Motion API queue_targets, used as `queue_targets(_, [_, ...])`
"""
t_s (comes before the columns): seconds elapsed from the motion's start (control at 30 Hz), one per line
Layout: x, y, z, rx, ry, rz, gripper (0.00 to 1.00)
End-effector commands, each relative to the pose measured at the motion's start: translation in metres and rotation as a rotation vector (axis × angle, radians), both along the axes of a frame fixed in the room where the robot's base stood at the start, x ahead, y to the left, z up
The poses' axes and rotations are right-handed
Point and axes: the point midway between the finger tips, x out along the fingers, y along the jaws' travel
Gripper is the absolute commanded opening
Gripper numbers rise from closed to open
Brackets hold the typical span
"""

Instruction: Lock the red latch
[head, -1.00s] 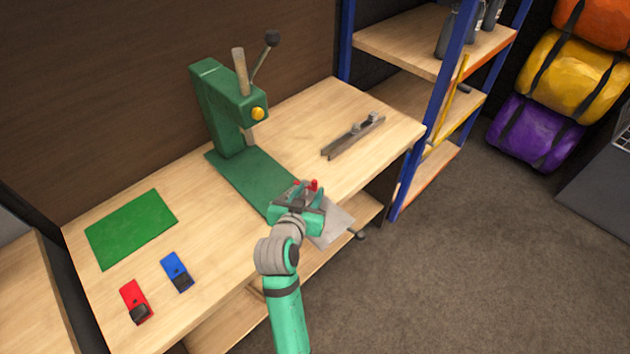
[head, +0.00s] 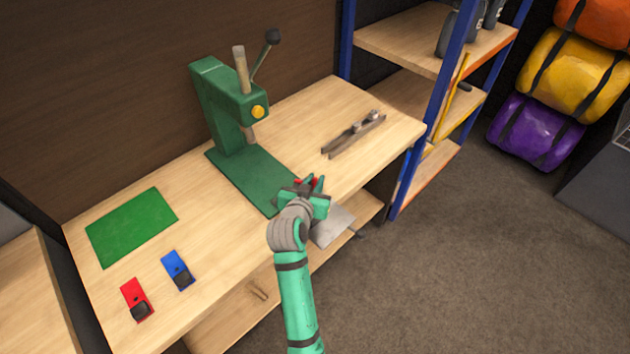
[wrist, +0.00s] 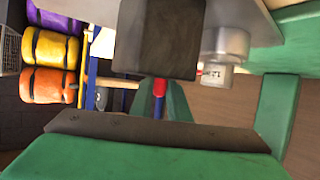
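The red latch (head: 132,292) is a small red plate with a black block at its lower end. It lies at the front left of the wooden bench. A similar blue latch (head: 174,263) lies just right of it. My gripper (head: 312,184) is near the bench's front edge, in front of the green press base and well right of both latches. Small red parts show at its end. In the wrist view, green gripper parts (wrist: 172,100) and a red piece show behind a dark block; the finger gap is not clear. Neither latch can be made out there.
A green press (head: 225,105) with a lever stands at the back of the bench (head: 205,225). A green mat (head: 130,227) lies at left, a metal bar (head: 353,137) at right. Blue-framed shelves (head: 430,110) stand beyond the right end, with rolled bags (head: 538,130) farther right.

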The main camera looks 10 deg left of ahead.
Motion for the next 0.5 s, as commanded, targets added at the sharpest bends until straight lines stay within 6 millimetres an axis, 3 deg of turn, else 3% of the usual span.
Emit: queue_targets(0.5, [0.0031, -0.0024, 0.0003, 0.003, 0.000, 0.111, 0.00])
